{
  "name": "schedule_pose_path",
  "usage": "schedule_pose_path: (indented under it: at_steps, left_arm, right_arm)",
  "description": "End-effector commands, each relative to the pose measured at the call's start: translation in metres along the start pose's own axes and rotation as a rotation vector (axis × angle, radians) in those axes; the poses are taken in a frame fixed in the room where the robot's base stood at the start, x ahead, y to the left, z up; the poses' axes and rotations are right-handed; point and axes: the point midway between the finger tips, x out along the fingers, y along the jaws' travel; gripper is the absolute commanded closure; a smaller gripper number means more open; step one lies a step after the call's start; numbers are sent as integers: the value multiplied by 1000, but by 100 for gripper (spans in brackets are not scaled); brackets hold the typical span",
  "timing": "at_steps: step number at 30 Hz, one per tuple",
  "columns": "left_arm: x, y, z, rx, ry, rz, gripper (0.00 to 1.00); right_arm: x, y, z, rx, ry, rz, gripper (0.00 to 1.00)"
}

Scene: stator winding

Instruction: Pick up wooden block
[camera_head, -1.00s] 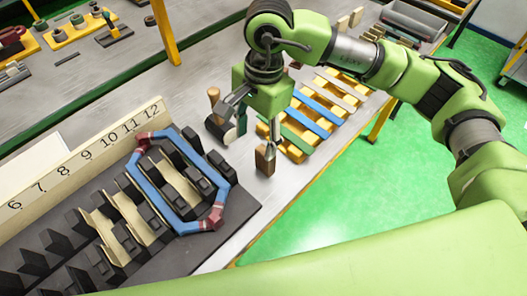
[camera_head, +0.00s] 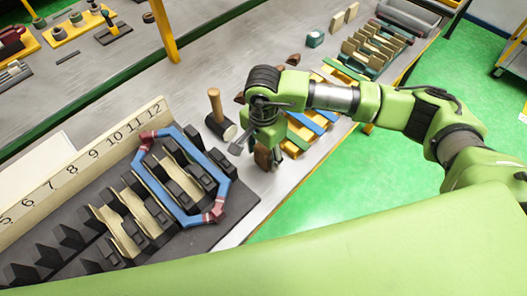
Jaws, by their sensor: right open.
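The small brown wooden block (camera_head: 262,158) stands on the grey table near its right edge, partly hidden by my right gripper. My right gripper (camera_head: 257,151) is open and points down over the block. One grey finger shows to the left of the block and the other is at its right side. Whether a finger touches the block I cannot tell. My left gripper is not in view.
A mallet (camera_head: 215,103) stands left of my right gripper. The stator model (camera_head: 60,225) with a blue coil (camera_head: 177,205) and a numbered board (camera_head: 95,150) is at the left. Coloured strips (camera_head: 312,122) lie behind the gripper. Green floor lies right.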

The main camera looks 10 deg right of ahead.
Motion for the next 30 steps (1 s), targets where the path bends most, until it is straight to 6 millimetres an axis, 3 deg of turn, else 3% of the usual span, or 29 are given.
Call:
schedule_pose_path:
  at_steps: [5,12,18,30]
  left_arm:
    - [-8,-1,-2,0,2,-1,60]
    - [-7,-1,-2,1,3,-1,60]
    - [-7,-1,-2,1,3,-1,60]
    - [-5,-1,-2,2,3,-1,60]
  right_arm:
    - [16,0,0,1,-1,1,47]
    - [18,0,0,1,0,-1,50]
    - [18,0,0,1,0,-1,100]
    - [13,-1,0,1,0,-3,100]
